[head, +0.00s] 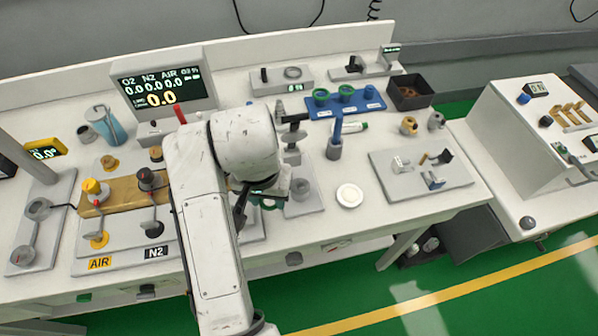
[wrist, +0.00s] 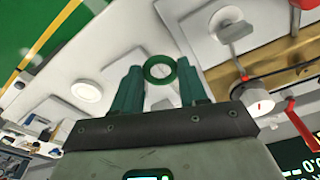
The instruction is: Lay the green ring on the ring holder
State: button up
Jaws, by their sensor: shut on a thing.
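My gripper (wrist: 160,70) is shut on the green ring (wrist: 160,81), which sits between its two green fingertips with its hole facing the wrist camera. In the head view, my gripper (head: 256,198) is largely hidden behind my arm, and part of the green ring (head: 268,206) shows low near the bench's front. I cannot tell for sure whether this rack is the ring holder.
A grey plate with a round fitting (head: 300,186) lies just right of my gripper. A white dish (head: 349,195), a grey cup with a blue stick (head: 334,150) and a grey tray of parts (head: 455,181) stand further right. A black box (head: 410,95) is at the back.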

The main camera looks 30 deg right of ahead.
aim_at(300, 184)
jog(key=d, duration=0.4)
jog(key=shift+w+d+p, duration=0.15)
jog(key=shift+w+p, duration=0.2)
jog(key=shift+p, duration=0.05)
jog(key=d, duration=0.1)
jog(key=d+p, duration=0.1)
jog(key=d, duration=0.2)
jog(key=shift+w, duration=0.3)
jog(key=shift+a+f, duration=0.2)
jog(key=shift+f, duration=0.6)
jog(key=o, duration=1.1)
notch_tip(300, 184, up, 12)
jog(key=s, duration=0.1)
jog(key=shift+a+p, duration=0.3)
jog(key=shift+a, duration=0.15)
jog(key=shift+s, duration=0.1)
